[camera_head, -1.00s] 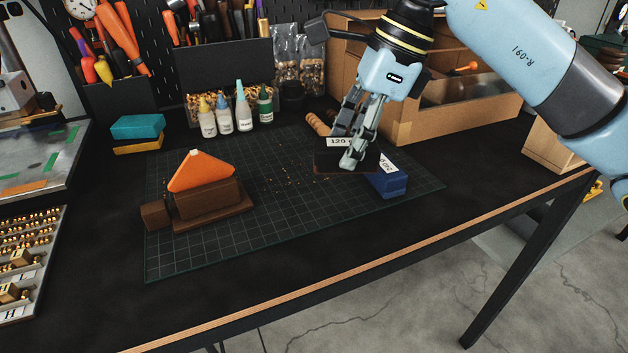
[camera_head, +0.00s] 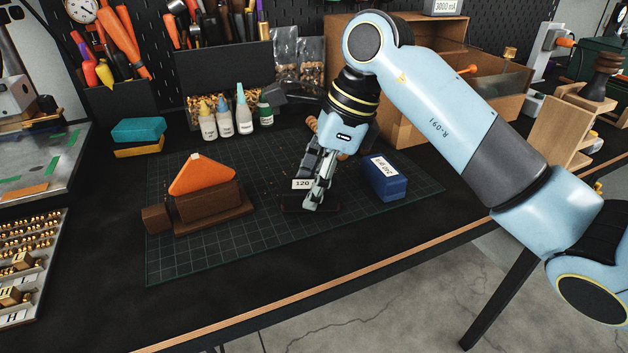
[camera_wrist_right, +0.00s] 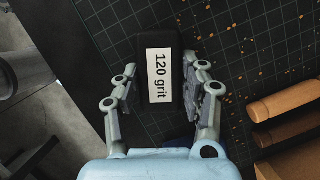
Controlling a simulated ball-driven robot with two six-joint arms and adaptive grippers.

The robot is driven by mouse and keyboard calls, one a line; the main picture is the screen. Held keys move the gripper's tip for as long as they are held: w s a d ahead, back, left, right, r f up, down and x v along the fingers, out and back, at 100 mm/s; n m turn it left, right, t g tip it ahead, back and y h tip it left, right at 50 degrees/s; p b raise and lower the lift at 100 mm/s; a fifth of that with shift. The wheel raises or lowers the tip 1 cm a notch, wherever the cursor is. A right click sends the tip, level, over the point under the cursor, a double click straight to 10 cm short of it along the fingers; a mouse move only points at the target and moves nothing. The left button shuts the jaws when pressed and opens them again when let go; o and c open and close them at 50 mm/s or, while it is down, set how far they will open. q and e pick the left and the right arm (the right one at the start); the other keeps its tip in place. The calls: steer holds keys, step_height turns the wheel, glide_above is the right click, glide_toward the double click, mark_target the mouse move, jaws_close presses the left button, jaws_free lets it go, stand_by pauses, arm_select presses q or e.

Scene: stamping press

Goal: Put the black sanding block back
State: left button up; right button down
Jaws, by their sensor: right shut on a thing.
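The black sanding block (camera_wrist_right: 161,42) with a white "120 grit" label shows between the fingers of my right gripper (camera_wrist_right: 160,88) in the right wrist view. In the head view the right gripper (camera_head: 318,205) points down over the cutting mat, shut on the block, whose label (camera_head: 301,184) shows beside the fingers. The block is low at the mat; I cannot tell whether it touches it. A blue sanding block (camera_head: 384,182) with a white label stands on the mat to the right, apart from the gripper. My left gripper is not in view.
An orange triangular piece (camera_head: 203,176) sits in a brown wooden holder (camera_head: 207,204) on the left of the gridded mat (camera_head: 240,245). Teal and yellow blocks (camera_head: 138,128), small bottles (camera_head: 225,122) and a wooden box (camera_head: 400,125) stand behind. The mat's front is clear.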

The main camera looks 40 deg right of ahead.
steer(key=shift+f, duration=0.15)
steer(key=c, duration=0.7)
jaws_free()
steer(key=shift+d+r, duration=0.1)
steer(key=shift+r, duration=0.3)
steer(key=v, duration=1.1)
steer(key=shift+r, duration=0.3)
steer(key=shift+s, duration=0.1)
